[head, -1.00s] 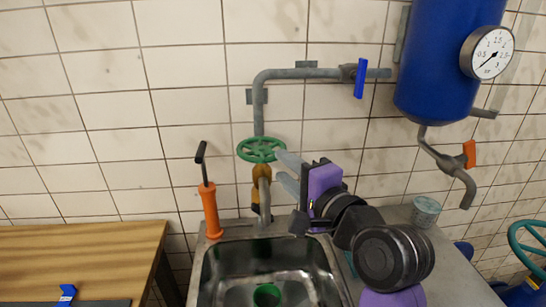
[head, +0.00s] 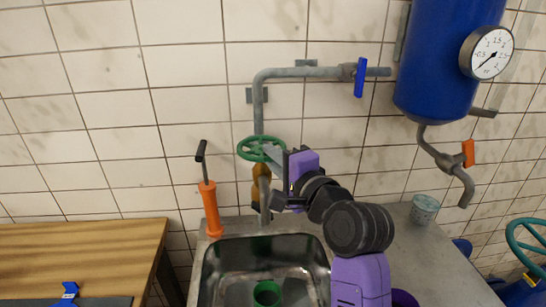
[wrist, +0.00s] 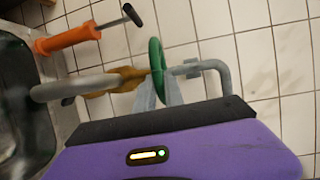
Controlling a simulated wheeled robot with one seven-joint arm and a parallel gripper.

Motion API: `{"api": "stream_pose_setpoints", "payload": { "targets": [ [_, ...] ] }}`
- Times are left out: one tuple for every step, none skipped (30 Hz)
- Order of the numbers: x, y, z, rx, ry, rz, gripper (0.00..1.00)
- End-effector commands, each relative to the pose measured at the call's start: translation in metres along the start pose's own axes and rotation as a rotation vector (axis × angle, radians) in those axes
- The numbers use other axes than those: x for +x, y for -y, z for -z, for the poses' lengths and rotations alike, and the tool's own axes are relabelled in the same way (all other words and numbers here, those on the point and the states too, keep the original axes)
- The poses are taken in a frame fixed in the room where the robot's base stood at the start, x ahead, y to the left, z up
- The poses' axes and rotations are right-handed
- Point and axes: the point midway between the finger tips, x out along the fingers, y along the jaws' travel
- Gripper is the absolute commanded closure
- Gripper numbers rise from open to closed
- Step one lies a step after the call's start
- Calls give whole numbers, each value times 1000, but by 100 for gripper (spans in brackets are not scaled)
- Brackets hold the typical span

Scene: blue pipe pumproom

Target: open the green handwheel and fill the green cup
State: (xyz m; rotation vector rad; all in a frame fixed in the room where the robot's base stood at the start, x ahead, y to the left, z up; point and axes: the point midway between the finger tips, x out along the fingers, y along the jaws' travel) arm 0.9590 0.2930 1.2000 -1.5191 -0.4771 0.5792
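The green handwheel (head: 258,148) sits on a brass-coloured valve on the pipe above the sink. It also shows edge-on in the wrist view (wrist: 156,60). My gripper (head: 272,152) is at the right side of the handwheel. In the wrist view its two grey fingers (wrist: 159,90) stand apart at the wheel's rim, which lies about between them; I cannot tell whether they touch it. The green cup (head: 267,294) stands in the sink below the spout (head: 264,200), its lower part cut off by the frame. I see no water flowing.
The steel sink (head: 215,245) has an orange hand pump (head: 210,208) at its back left. A speckled cup (head: 424,209) stands on the counter at right. A blue-handled valve (head: 360,77) and blue tank (head: 445,60) are above. A wooden table (head: 90,245) is at left.

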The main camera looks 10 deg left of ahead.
Motion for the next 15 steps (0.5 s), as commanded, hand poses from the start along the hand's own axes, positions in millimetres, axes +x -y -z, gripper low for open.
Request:
{"api": "stream_pose_setpoints", "payload": {
  "targets": [
    [0,-1,0,1,0,-1,100],
    [0,-1,0,1,0,-1,100],
    [0,-1,0,1,1,-1,100],
    [0,-1,1,2,3,-1,100],
    [0,-1,1,2,7,-2,100],
    [0,-1,3,2,15,-3,100],
    [0,-2,4,1,25,-4,100],
    [1,-2,4,1,38,-5,100],
    [1,-3,6,0,58,-6,100],
    [1,-3,7,0,75,-7,100],
    [2,-3,8,-2,95,-6,100],
    [2,-3,10,-3,121,-6,100],
    [2,-3,11,-4,142,-7,100],
    [2,-3,12,-6,163,-6,100],
    [3,-3,13,-7,193,-6,100]
  ]
}}
